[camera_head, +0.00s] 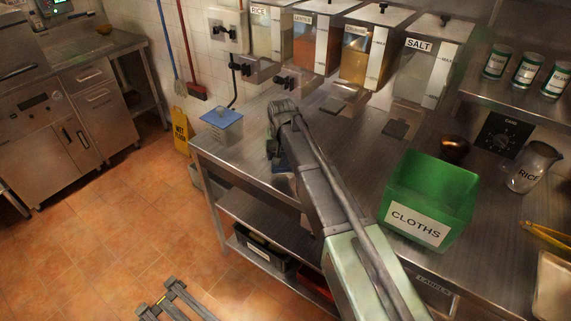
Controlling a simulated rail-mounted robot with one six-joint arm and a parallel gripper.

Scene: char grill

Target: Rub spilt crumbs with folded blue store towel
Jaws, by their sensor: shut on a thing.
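My gripper (275,152) is over the left end of the steel counter, seen from behind and largely covered by my own arm. It is shut on the blue towel (282,163), of which only a small dark blue part shows low at the counter top. I cannot tell how the towel is folded or whether it presses flat on the steel. No crumbs can be made out; the arm hides part of the surface around the gripper.
The steel counter (345,155) has bare room right of the arm. A green CLOTHS bin (398,205) stands near its front edge. A blue-topped box (222,125) is at the left corner. Dispensers, including SALT (425,75), line the back.

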